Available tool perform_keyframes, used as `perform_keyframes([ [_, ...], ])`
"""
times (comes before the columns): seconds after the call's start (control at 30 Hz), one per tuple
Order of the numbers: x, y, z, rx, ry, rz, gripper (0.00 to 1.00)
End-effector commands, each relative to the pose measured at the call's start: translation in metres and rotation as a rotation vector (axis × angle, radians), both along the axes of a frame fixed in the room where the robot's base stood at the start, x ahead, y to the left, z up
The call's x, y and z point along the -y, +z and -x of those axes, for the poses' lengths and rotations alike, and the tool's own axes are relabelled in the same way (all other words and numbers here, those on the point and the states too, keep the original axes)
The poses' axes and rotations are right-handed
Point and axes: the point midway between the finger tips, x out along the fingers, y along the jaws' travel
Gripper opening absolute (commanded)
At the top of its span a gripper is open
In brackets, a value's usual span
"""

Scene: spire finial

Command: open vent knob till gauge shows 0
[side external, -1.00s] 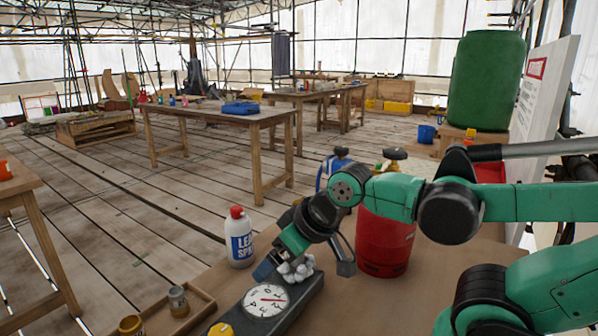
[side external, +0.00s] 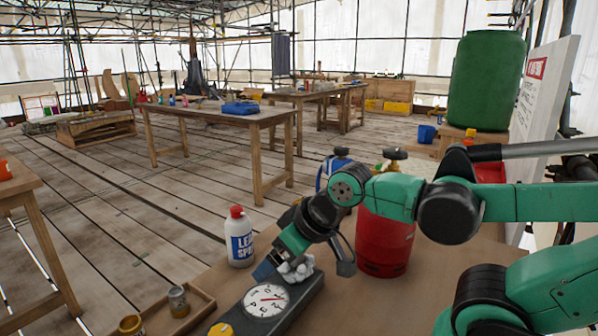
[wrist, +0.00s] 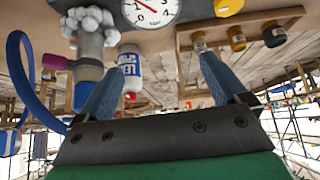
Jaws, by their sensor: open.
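The gauge (side external: 265,301) is a round white dial with a red needle on a dark grey block (side external: 305,297) on the bench; its figures are too small to read surely. It also shows at the top of the wrist view (wrist: 150,8). A pale lobed knob (side external: 299,271) sits at the block's far end, and it also shows in the wrist view (wrist: 88,20). A yellow part (side external: 221,329) sits at the near end. My gripper (wrist: 155,72) is open with nothing between its blue fingers. In the side view it is beside the pale knob, partly covering it; contact cannot be told.
A white LEAK SPRAY bottle (side external: 239,243) with a red cap stands left of my gripper. A wooden tray (side external: 197,306) with small jars is at the front left. A red cylinder (side external: 383,245) stands just behind my wrist. Bare bench lies right of the block.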

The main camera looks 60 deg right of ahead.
Motion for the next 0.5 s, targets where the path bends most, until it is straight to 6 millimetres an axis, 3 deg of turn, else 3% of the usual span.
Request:
perform_keyframes([
  [0.1,0.000,0.000,0.000,0.000,0.000,0.000,0.90],
  [0.17,0.000,0.000,0.000,-0.003,-0.002,-0.003,0.77],
  [0.33,-0.011,0.002,-0.007,-0.082,-0.072,-0.074,0.77],
  [0.5,-0.040,-0.001,-0.024,-0.280,-0.278,-0.200,0.77],
])
